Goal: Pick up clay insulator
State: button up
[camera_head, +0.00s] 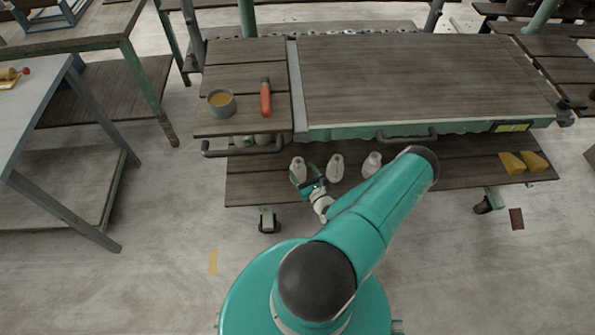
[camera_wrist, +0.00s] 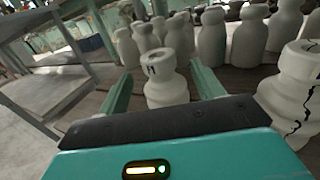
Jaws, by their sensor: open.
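Several pale clay insulators stand upright on the lower shelf of the wheeled bench. In the head view they show as a left one (camera_head: 298,168), a middle one (camera_head: 336,167) and a right one (camera_head: 372,163). My gripper (camera_head: 307,182) is at the left one, at the shelf's front. In the wrist view my gripper (camera_wrist: 162,92) is open, with one insulator (camera_wrist: 165,80) standing between its two green fingers. I cannot tell whether either finger touches it. Its base is partly hidden by the gripper body. A cracked insulator (camera_wrist: 297,88) stands close to the right.
More insulators (camera_wrist: 210,38) stand behind on the lower shelf (camera_head: 250,188). The bench top (camera_head: 430,75) overhangs this shelf, with a handle (camera_head: 243,150) at its front. Yellow wedges (camera_head: 512,163) lie at the shelf's right. A grey table (camera_head: 40,120) stands left, with open floor between.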

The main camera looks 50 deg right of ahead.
aim_at(296, 160)
jog(key=x, duration=0.6)
jog(key=shift+r, duration=0.1)
grip_shut()
